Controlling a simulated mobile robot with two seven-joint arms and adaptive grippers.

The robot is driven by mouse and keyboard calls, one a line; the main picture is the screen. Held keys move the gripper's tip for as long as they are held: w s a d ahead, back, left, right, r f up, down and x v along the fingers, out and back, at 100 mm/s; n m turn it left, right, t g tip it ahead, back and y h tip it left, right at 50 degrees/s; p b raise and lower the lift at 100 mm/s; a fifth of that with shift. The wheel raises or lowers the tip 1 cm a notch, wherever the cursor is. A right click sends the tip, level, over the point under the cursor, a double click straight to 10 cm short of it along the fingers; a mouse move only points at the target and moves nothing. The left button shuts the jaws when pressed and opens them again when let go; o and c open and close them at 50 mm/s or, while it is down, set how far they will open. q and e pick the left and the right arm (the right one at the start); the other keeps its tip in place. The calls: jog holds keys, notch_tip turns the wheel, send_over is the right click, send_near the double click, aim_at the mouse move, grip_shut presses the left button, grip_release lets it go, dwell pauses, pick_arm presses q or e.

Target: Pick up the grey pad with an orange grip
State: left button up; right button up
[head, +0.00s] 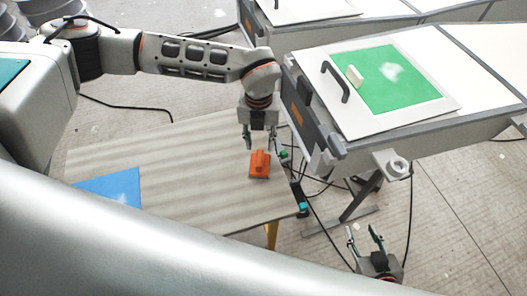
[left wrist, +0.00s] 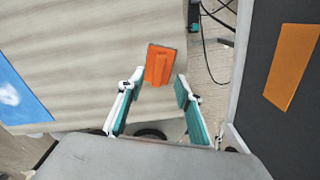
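The pad with the orange grip (head: 260,164) lies on the wooden table (head: 190,150), near its right edge. It also shows in the left wrist view (left wrist: 159,65), where a thin grey rim edges the orange. My left gripper (head: 259,143) points down just behind and above the pad. In the left wrist view its two fingers (left wrist: 158,88) are spread wide, with the pad ahead between their tips and nothing held. My right gripper (head: 365,234) is at the lower right, away from the table, with its fingers apart and empty.
A blue sheet (head: 112,186) lies at the table's left. Cables hang between table and bench.

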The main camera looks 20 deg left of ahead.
aim_at(260, 158)
pick_arm(q)
jog(key=shift+s+f, duration=0.25)
jog(key=shift+f, duration=1.05)
jog(key=f, duration=0.3)
jog(key=f+p, duration=0.1)
jog(key=shift+s+d+f, duration=0.1)
jog(key=shift+s+f, duration=0.05)
jog(key=shift+s, duration=0.15)
jog(key=shift+f, duration=0.3)
pick_arm(e)
jog(key=shift+s+r, duration=0.1)
jog(key=shift+r, duration=0.6)
pick_arm(q)
jog(key=shift+c, duration=0.4)
grip_shut()
jog(key=shift+w, duration=0.1)
pick_arm(e)
jog(key=shift+s+f, duration=0.15)
jog(key=shift+f, duration=0.1)
